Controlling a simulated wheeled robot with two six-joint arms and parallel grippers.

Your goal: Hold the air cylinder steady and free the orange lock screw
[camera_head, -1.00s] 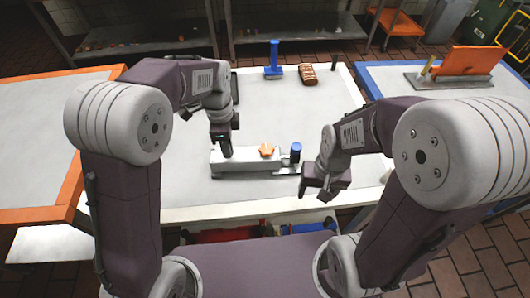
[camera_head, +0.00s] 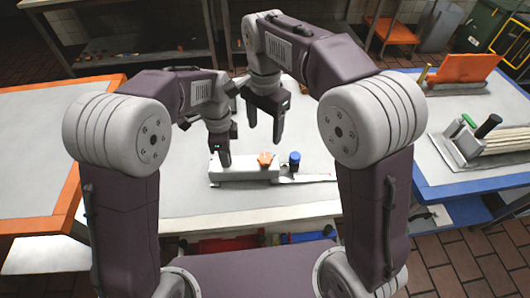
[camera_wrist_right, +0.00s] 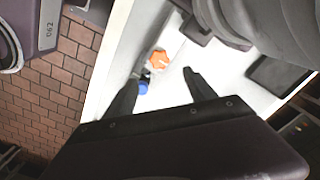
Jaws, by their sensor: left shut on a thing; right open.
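The air cylinder (camera_head: 240,172) is a pale grey block lying near the front of the white table. The orange lock screw (camera_head: 265,158) sits at its right end, with a blue knob (camera_head: 294,157) just right of it. My left gripper (camera_head: 223,160) is shut on the air cylinder's left part from above. My right gripper (camera_head: 265,132) is open and empty, above and behind the orange screw, pointing down. In the right wrist view, the orange screw (camera_wrist_right: 159,60) shows beyond the open right gripper (camera_wrist_right: 160,80), and the blue knob (camera_wrist_right: 143,87) lies near one fingertip.
A metal plate (camera_head: 310,178) extends right of the cylinder. The white table's right side is clear. A blue-edged table (camera_head: 430,180) at the right holds an orange device (camera_head: 465,66) and a machine with a black knob (camera_head: 488,126). An orange-edged table (camera_head: 60,150) is at the left.

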